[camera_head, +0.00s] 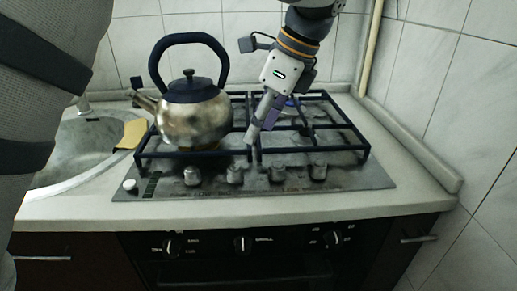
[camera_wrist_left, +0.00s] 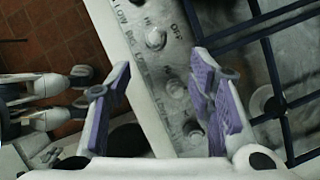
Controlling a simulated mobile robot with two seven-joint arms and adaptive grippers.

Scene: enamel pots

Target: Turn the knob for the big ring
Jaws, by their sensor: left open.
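Several metal knobs stand in a row on the cooktop's front strip: a far-left knob (camera_head: 192,175), a second knob (camera_head: 234,173), a third knob (camera_head: 278,172) and a far-right knob (camera_head: 318,170). I cannot tell which serves the big ring. My left gripper (camera_head: 258,132) is open and empty, pointing down over the grates behind the middle knobs. In the left wrist view its purple-padded fingers (camera_wrist_left: 162,63) are spread apart. Knobs (camera_wrist_left: 175,88) show beyond and between them, apart from the fingers. My right gripper is not in view.
A steel kettle (camera_head: 194,118) with a dark arched handle stands on the left grate. Dark raised grates (camera_head: 345,125) surround my gripper. A sink (camera_head: 75,150) lies left, a tiled wall behind and right. The counter's front edge (camera_head: 300,207) is clear; oven knobs (camera_head: 243,243) sit below.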

